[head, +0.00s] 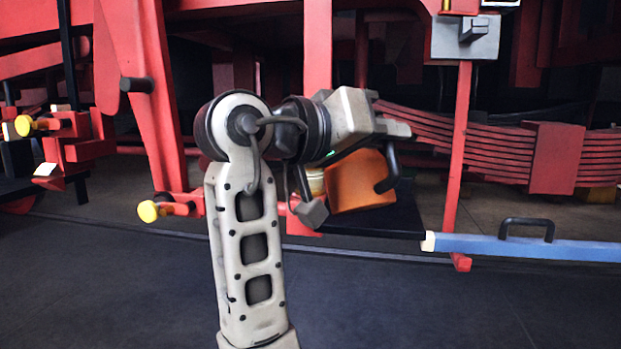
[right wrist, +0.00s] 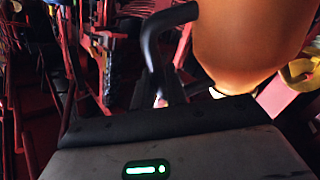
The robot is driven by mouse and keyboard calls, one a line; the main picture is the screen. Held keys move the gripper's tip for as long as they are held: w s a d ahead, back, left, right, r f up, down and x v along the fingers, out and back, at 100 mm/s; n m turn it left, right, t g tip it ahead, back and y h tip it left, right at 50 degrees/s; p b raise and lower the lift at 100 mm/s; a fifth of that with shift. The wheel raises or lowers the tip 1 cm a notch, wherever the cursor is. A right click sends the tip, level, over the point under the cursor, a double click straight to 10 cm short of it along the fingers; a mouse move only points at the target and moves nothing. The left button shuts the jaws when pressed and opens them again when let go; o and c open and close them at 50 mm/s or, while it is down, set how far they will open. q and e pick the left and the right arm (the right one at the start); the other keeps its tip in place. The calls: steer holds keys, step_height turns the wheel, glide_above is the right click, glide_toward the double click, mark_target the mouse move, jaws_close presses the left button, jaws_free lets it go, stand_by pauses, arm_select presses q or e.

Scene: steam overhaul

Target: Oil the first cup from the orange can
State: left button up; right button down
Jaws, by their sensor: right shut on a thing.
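The orange can (head: 362,182) is in my right gripper (head: 355,168), tilted, with its black handle (head: 388,168) on the right side. In the right wrist view the can (right wrist: 250,38) fills the upper right, and its black handle (right wrist: 160,35) shows beside it. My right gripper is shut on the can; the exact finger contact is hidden. A small pale yellow cylinder (head: 316,182) shows just left of the can; I cannot tell whether it is a cup or part of the can. I cannot make out the can's spout or any oil. My left gripper is not in view.
Red engine framework stands behind my arm, with a leaf spring (head: 470,145) at right. Yellow-ended fittings (head: 148,211) stick out at left. A blue bar with a black handle (head: 530,248) lies low at right. The dark floor (head: 110,290) in front is clear.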

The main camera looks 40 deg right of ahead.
steer(key=shift+w+r+p, duration=0.15)
steer(key=shift+r+p, duration=0.45)
steer(key=shift+p, duration=0.1)
stand_by(4.9)
